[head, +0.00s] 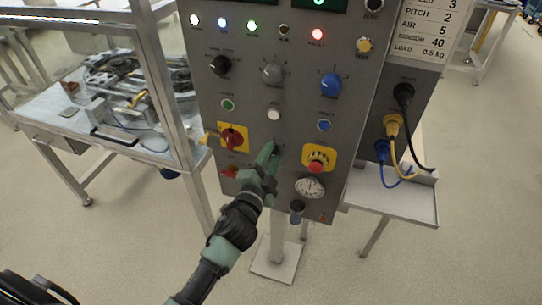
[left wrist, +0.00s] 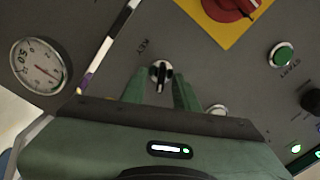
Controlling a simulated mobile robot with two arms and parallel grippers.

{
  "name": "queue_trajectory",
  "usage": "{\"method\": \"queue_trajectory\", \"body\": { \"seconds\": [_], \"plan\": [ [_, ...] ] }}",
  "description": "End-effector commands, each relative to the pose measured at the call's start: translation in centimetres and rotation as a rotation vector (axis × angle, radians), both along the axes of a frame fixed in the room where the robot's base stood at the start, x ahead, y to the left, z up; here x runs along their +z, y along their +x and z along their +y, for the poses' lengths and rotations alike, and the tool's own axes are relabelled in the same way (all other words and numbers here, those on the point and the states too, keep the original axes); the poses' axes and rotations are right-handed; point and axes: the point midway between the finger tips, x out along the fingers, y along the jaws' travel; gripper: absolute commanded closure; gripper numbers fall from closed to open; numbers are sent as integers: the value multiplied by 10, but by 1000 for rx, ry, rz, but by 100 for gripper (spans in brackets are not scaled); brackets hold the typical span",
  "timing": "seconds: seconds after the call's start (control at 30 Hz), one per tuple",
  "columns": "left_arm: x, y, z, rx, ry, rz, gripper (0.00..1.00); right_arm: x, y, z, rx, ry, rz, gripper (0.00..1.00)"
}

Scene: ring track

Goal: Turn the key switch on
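The key switch (left wrist: 161,73) shows in the left wrist view as a round metal-rimmed switch with a dark key, beside the word KEY on the grey panel. In the head view it is mostly hidden by my fingertips. My left gripper (head: 272,150) reaches up to the panel from below. In the left wrist view its green fingers (left wrist: 160,88) stand on either side of the key, with a gap between them. The fingers look open around the key. Whether they touch the panel cannot be told. My right gripper is not in view.
On the grey panel (head: 250,95) are a red-and-yellow rotary switch (head: 233,138) left of the gripper, a red stop button (head: 315,167) to the right, a gauge (head: 310,188) at lower right, and knobs above. A workbench (head: 60,125) stands left; cables plug in right.

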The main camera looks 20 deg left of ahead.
Motion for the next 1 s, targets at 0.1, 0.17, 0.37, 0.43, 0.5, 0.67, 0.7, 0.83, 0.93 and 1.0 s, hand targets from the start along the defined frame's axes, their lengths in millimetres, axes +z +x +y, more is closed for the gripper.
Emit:
{"method": "queue_trajectory", "body": {
  "seconds": [0.1,0.17,0.37,0.43,0.5,0.67,0.7,0.83,0.93,1.0],
  "plan": [
    [0,0,0,0,-1,0,70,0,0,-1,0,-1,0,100],
    [0,-1,0,0,-1,0,70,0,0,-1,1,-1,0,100],
    [-2,-24,1,0,-1,1,70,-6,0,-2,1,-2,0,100],
    [-3,-37,1,-1,-1,2,70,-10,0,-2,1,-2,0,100],
    [-3,-49,2,-1,0,2,70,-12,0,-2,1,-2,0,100],
    [-2,-70,2,0,-1,1,70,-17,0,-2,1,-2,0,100],
    [-2,-73,2,0,-1,1,70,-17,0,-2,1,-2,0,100],
    [0,-78,3,0,0,0,70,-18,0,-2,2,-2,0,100],
    [0,-78,3,0,0,-1,70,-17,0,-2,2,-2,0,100],
    [0,-78,3,0,0,0,70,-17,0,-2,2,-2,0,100]
  ]
}}
